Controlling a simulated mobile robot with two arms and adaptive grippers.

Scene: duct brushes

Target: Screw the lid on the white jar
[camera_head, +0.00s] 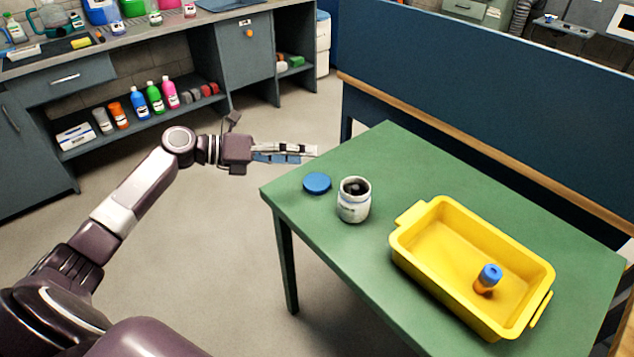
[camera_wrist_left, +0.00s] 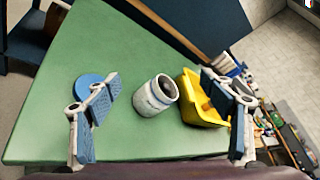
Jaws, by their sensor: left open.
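The white jar (camera_head: 354,200) stands upright and open on the green table (camera_head: 430,180), with a dark inside. The blue lid (camera_head: 317,183) lies flat on the table to the left of the jar, apart from it. In the left wrist view the jar (camera_wrist_left: 155,95) shows between my fingers and the lid (camera_wrist_left: 95,91) is partly hidden behind a finger. My left gripper (camera_head: 316,152) is open and empty, near the table's left corner, beyond the lid in the head view. My right gripper is not in view.
A yellow tray (camera_head: 408,247) stands on the table right of the jar, with a small orange bottle with a blue cap (camera_head: 488,278) in it. A dark blue partition (camera_head: 480,80) runs behind the table. The table's far part is clear.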

